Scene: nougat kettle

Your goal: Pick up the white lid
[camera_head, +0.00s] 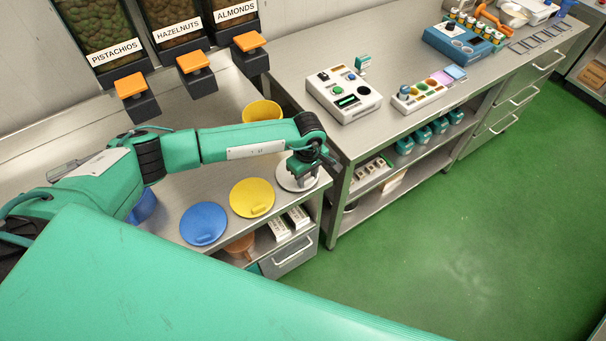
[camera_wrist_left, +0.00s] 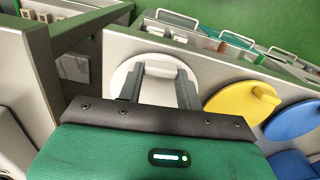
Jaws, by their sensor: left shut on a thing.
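The white lid (camera_head: 291,181) lies at the right end of the left steel counter, partly hidden under my left gripper (camera_head: 309,169). In the left wrist view the round white lid (camera_wrist_left: 124,76) has a block-shaped handle (camera_wrist_left: 160,71). My left gripper (camera_wrist_left: 160,88) is over the lid, with its two fingers on either side of the handle, shut on it. The lid looks level and at the counter; I cannot tell whether it touches the surface. My right gripper is not in view.
A yellow lid (camera_head: 252,198) and a blue lid (camera_head: 203,223) lie to the left on the same counter. A yellow container (camera_head: 262,111) stands behind my arm. Nut dispensers (camera_head: 193,66) hang at the back. A second counter (camera_head: 330,135) stands to the right, past a gap.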

